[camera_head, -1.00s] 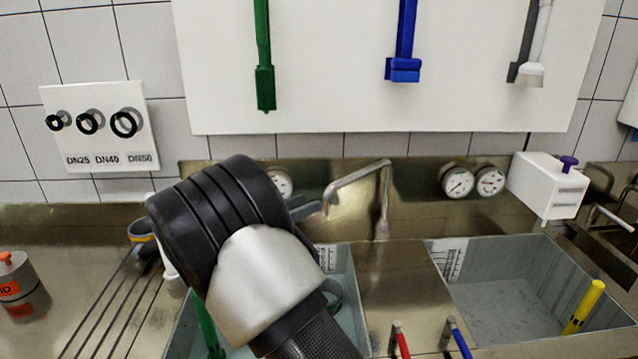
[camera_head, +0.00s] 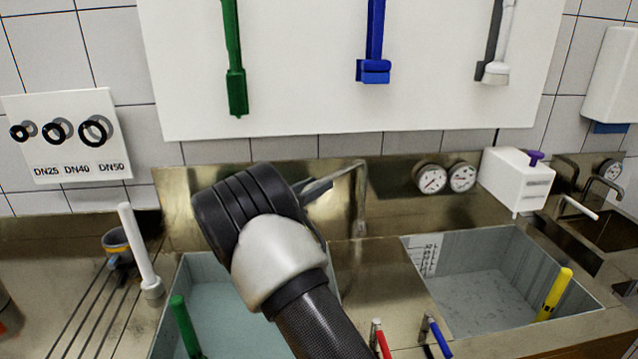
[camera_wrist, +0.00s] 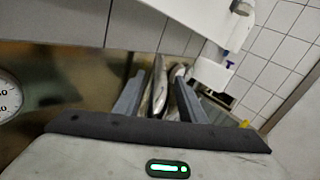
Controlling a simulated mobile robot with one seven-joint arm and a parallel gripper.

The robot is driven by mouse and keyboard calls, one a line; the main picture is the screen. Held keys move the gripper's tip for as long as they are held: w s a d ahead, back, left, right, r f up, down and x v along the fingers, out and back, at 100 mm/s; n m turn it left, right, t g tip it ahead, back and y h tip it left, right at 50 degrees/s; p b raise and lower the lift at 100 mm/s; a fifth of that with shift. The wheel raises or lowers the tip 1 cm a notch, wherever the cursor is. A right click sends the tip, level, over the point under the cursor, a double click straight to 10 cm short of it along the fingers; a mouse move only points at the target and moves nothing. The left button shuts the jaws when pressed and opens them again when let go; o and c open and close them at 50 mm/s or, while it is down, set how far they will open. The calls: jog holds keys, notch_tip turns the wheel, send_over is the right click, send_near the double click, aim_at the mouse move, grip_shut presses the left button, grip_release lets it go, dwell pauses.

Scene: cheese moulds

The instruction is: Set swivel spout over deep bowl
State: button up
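The metal swivel spout (camera_head: 361,198) rises from the divider behind the two bowls. Its arm points left and towards the front, on the left bowl's side. My gripper (camera_head: 316,189) is at the spout's arm, and its body hides the spout's tip. In the wrist view, the spout's pipe (camera_wrist: 157,88) lies between my gripper's two spread fingers (camera_wrist: 160,98), with a gap showing beside it. The left bowl (camera_head: 225,315) holds pale bluish water and is partly covered by my arm. The right bowl (camera_head: 485,290) has a scale plate and grey walls. I cannot tell which bowl is deeper.
A yellow-handled tool (camera_head: 556,294) stands in the right bowl, a green one (camera_head: 186,325) in the left. Red (camera_head: 380,340) and blue (camera_head: 438,335) handles stand at the front. Two gauges (camera_head: 446,178) and a white box (camera_head: 516,181) are behind.

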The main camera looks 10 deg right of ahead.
jog(key=shift+x, duration=0.8)
grip_shut()
jog(key=shift+s+d, duration=0.15)
